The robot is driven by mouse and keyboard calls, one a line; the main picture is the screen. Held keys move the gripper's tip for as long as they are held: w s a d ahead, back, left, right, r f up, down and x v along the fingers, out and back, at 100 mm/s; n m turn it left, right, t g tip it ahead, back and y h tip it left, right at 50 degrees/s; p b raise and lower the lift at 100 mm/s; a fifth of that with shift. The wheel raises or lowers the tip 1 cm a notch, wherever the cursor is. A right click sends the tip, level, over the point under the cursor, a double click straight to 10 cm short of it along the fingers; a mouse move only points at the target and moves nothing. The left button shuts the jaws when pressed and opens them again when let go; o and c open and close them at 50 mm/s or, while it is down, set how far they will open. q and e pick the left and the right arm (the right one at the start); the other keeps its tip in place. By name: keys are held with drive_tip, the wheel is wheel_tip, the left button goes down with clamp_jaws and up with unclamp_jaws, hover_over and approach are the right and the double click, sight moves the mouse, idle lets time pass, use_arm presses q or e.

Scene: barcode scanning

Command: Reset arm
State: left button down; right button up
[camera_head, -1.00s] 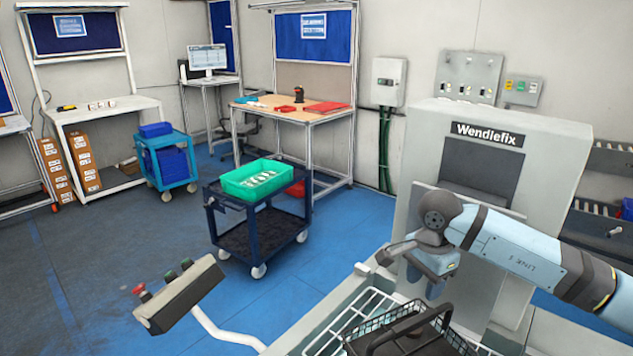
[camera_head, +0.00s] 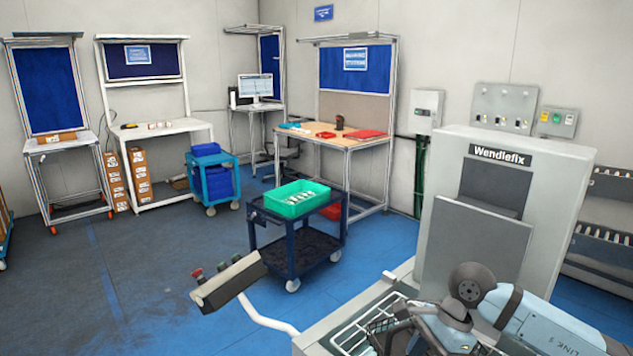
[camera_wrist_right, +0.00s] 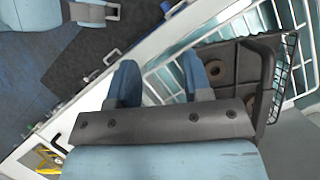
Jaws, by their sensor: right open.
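My right arm comes in from the lower right in the head view, in front of the grey Wendlefix machine (camera_head: 565,185). My right gripper (camera_wrist_right: 160,80) is open in the right wrist view, with its two blue-grey fingers apart and nothing held between them. A black basket (camera_wrist_right: 240,85) lies beyond and to the right of the fingers in that view. In the head view the arm partly hides the basket at the bottom edge.
A wire rack (camera_head: 350,340) is in front of the machine. A control box (camera_head: 228,283) on a white bent tube stands to its left. A dark cart (camera_head: 300,245) carries a green crate (camera_head: 275,207). Workbenches line the back wall.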

drive_tip(key=s+a+r+m+y+p, duration=0.1)
drive_tip(key=s+a+m+y, duration=0.35)
drive_tip(key=a+y, duration=0.25)
drive_tip(key=s+a+r+m+y, duration=0.1)
drive_tip(key=s+a+m+y, duration=0.3)
drive_tip(key=a+m+y, duration=0.25)
drive_tip(key=d+f+m+t+h+p, duration=0.1)
drive_tip(key=d+f+m+t+h, duration=0.35)
drive_tip(key=m+t, duration=0.75)
drive_tip(key=d+f+m+t+h, duration=0.35)
drive_tip(key=f+m+t, duration=0.2)
drive_tip(key=m, duration=1.25)
use_arm(q)
drive_tip(key=r, duration=0.2)
drive_tip(key=r+p, duration=0.1)
drive_tip(key=shift+w+a, duration=0.15)
drive_tip(key=shift+a, duration=0.1)
use_arm(e)
drive_tip(key=s+d+f+m+g+h, duration=0.2)
drive_tip(key=s+f+m+h, duration=0.1)
drive_tip(key=s+f+m, duration=0.3)
drive_tip(key=s+d+f+m+g+h, duration=0.3)
drive_tip(key=s+f+m+h, duration=0.1)
drive_tip(key=s+f+m, duration=0.3)
drive_tip(key=shift+s+d+f, duration=0.15)
drive_tip(key=shift+d+f, duration=0.1)
drive_tip(key=shift+f, duration=0.4)
